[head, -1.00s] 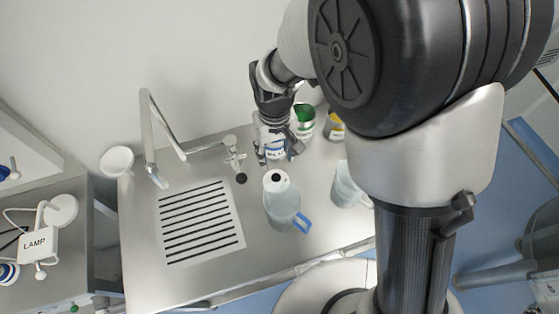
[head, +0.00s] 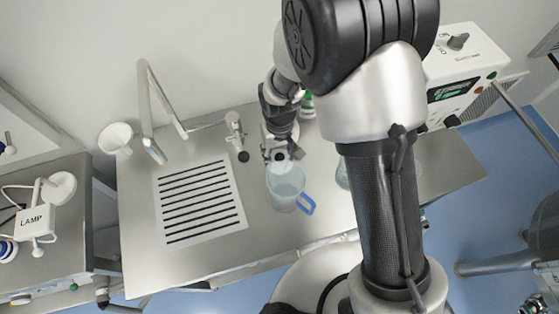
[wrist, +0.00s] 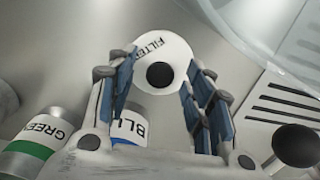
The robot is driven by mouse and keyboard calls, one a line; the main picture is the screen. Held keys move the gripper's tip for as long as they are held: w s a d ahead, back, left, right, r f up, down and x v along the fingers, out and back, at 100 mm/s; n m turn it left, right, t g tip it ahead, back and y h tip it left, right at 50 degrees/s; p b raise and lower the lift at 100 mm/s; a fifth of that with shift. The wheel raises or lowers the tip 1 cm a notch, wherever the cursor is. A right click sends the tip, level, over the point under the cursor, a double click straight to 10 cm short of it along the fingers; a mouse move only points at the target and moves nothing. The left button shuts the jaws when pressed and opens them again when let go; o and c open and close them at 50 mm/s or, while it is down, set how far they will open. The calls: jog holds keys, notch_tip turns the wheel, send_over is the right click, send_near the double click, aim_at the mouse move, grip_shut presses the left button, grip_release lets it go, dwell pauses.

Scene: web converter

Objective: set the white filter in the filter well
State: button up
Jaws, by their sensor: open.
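The white filter (wrist: 178,50) is a round disc marked FILTER with a black knob (wrist: 160,75) at its centre. It lies on the steel counter beside the clear jug. My gripper (wrist: 161,62) is open in the wrist view, with a blue-padded finger on each side of the knob in the picture; I cannot tell whether they touch it. In the head view my gripper (head: 281,153) is over the filter and mostly hides it. I cannot identify the filter well with certainty in these views.
A clear jug (head: 286,190) with a blue handle stands right by my gripper. A green-banded can (wrist: 40,140) and a blue-labelled can (wrist: 130,127) are close. A tap (head: 235,130), slotted drain (head: 200,200) and white cup (head: 115,137) lie left. A control box (head: 455,85) stands right.

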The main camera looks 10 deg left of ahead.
jog(key=shift+r, duration=0.1)
jog(key=shift+c, duration=0.2)
grip_shut()
jog(key=shift+r, duration=0.1)
dwell(0.4)
